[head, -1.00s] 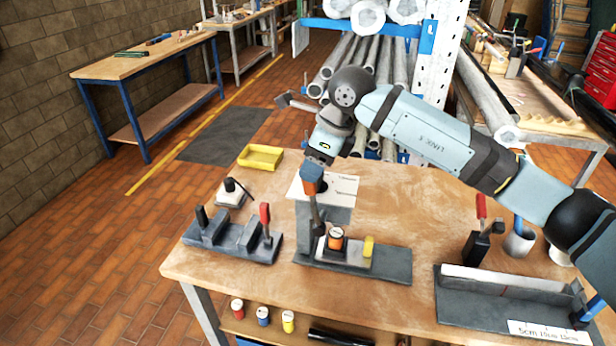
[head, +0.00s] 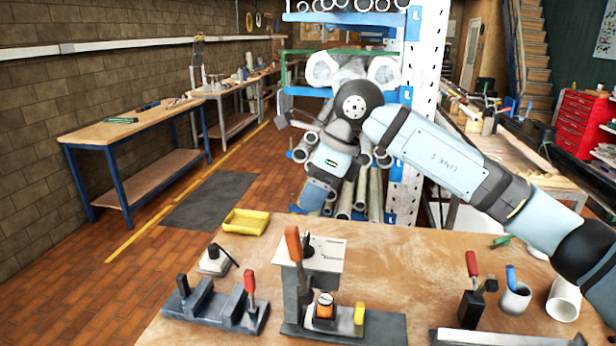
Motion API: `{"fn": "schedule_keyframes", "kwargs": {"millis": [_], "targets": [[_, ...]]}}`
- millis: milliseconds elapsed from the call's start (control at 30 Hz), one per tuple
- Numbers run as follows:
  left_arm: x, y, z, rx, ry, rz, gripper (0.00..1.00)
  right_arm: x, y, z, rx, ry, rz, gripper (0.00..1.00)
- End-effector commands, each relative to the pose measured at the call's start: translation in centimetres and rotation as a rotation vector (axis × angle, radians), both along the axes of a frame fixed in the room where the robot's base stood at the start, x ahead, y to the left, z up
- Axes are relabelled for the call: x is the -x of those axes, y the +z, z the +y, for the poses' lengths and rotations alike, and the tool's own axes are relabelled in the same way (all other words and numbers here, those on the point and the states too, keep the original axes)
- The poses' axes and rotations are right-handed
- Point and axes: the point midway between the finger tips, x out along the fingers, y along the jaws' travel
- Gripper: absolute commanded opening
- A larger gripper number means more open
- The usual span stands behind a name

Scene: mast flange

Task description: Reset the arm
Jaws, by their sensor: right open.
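A toggle clamp's or press's arm with an orange handle (head: 293,245) stands nearly upright on a grey fixture (head: 372,328) on the wooden bench. A yellow block (head: 359,313) sits to the right of that part. My right gripper (head: 313,198) hangs above and slightly right of the handle, clear of it. It is open and empty, its blue end pointing down. My left gripper is not in view.
A grey clamp fixture (head: 214,308) with a red handle and a yellow tray (head: 246,222) lie to the left. Another red-handled clamp (head: 472,295), a cup (head: 515,298) and a white tube (head: 564,299) stand to the right. A pipe rack is behind. Bare wood (head: 425,265) lies between.

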Motion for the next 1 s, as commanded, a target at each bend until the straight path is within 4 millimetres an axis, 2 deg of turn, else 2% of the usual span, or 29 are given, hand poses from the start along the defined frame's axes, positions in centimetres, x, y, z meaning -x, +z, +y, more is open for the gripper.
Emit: {"fn": "schedule_keyframes", "kwargs": {"millis": [133, 233, 367, 500, 667, 767, 867, 1000], "targets": [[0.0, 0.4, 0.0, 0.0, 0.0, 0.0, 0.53, 2.4, -3.1, 3.1, -0.198, 0.038, 0.138, 0.53], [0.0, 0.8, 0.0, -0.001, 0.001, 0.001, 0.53, 5.0, -5.0, 5.8, -0.418, 0.047, 0.289, 0.53], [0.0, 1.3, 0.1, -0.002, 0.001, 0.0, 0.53, 7.9, -6.2, 8.2, -0.726, 0.002, 0.509, 0.53], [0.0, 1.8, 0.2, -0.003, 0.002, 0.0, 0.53, 9.6, -6.7, 9.0, -1.044, -0.118, 0.749, 0.53], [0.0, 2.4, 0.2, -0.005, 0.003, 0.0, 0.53, 9.9, -8.0, 7.7, -1.376, -0.344, 1.02, 0.53], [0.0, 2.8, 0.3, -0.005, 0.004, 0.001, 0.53, 9.5, -9.7, 5.8, -1.561, -0.529, 1.184, 0.53], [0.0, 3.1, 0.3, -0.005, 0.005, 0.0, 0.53, 9.2, -12.6, 3.4, -1.724, -0.754, 1.345, 0.53], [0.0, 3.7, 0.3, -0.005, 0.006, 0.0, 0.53, 9.8, -18.4, -0.7, -1.905, -1.125, 1.551, 0.53]]}}
